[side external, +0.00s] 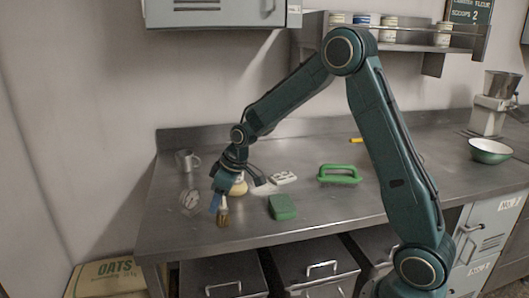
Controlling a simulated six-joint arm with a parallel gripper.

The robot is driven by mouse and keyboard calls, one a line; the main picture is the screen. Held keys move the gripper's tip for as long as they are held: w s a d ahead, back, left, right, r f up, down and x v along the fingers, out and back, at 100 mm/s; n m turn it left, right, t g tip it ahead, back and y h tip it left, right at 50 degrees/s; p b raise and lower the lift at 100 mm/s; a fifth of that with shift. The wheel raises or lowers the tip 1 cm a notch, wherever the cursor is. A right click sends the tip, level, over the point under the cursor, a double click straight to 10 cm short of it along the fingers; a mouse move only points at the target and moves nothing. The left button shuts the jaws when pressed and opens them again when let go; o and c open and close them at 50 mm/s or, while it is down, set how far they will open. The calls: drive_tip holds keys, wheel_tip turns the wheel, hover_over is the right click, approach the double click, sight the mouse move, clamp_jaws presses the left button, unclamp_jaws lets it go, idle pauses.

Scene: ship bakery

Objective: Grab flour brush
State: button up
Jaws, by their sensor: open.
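A brush (223,216) with tan bristles and a blue part near its top is close to the front left edge of the steel counter. I take it for the flour brush. My gripper (218,192) is open and points down right above the brush. The gripper hides the brush's upper part. I cannot tell whether the fingers touch it or stand around it.
A cream round object (239,186) is just behind my gripper. A green block (282,207), a white block (284,177) and a green-handled tool (339,174) lie to the right. A metal mug (188,160) stands back left. The counter (310,215) is clear in front right.

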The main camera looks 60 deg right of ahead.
drive_tip(key=shift+c, duration=0.3)
drive_tip(key=c, duration=0.9)
drive_tip(key=shift+r, duration=0.15)
drive_tip(key=shift+c, duration=0.2)
wheel_tip(320, 180, up, 20)
